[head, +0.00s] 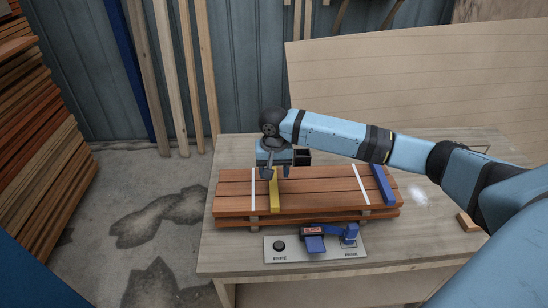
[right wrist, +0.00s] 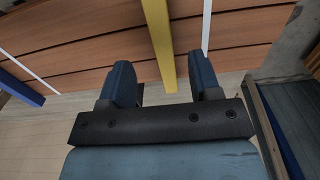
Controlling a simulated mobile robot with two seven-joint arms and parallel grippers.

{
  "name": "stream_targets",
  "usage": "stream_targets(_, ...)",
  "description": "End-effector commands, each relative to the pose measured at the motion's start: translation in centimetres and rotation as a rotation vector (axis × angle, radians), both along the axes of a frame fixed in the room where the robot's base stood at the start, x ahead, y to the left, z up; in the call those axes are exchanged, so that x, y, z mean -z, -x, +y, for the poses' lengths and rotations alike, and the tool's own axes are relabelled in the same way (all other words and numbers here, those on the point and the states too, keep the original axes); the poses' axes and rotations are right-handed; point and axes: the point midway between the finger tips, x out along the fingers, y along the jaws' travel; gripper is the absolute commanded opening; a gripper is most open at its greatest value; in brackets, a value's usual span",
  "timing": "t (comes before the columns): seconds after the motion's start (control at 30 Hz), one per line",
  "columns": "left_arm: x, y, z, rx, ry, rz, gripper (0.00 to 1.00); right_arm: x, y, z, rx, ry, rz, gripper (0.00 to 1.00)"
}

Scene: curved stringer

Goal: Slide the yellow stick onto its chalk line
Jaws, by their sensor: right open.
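The yellow stick (head: 274,193) lies across the reddish-brown boards (head: 315,187), just right of the left white chalk line (head: 253,188), with a narrow gap between them. A second white chalk line (head: 361,184) runs near the right end, beside a blue stick (head: 384,184). My right gripper (head: 278,174) is over the far part of the yellow stick. In the right wrist view its open fingers (right wrist: 162,82) are on either side of the yellow stick (right wrist: 160,40), with gaps showing. The nearer chalk line (right wrist: 206,25) appears to the right there. My left gripper is out of view.
A panel (head: 278,258) with a black knob, a blue device and a red label sits in front of the boards on the table (head: 222,255). A small wooden block (head: 468,222) lies at right. A large curved wooden sheet (head: 420,75) stands behind.

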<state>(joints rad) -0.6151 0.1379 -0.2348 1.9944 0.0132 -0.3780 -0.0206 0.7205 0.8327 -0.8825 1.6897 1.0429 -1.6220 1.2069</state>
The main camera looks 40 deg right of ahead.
Motion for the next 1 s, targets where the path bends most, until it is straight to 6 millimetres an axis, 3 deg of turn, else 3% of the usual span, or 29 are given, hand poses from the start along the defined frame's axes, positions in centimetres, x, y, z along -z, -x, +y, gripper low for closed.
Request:
stream_targets(0.2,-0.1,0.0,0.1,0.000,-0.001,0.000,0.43,4.2,0.1,0.0,0.000,0.001,0.002,0.57)
stream_targets(0.4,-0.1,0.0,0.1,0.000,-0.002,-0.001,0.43,6.5,0.0,0.0,-0.001,0.001,-0.001,0.57)
stream_targets(0.8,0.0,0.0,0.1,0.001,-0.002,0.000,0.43,7.2,0.0,0.0,-0.002,0.000,-0.001,0.57)
stream_targets(0.87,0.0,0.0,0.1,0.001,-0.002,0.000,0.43,7.2,0.0,0.0,-0.002,0.000,-0.001,0.46)
stream_targets(1.0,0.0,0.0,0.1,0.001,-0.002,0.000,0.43,7.2,0.0,0.0,-0.002,0.000,-0.001,0.14)
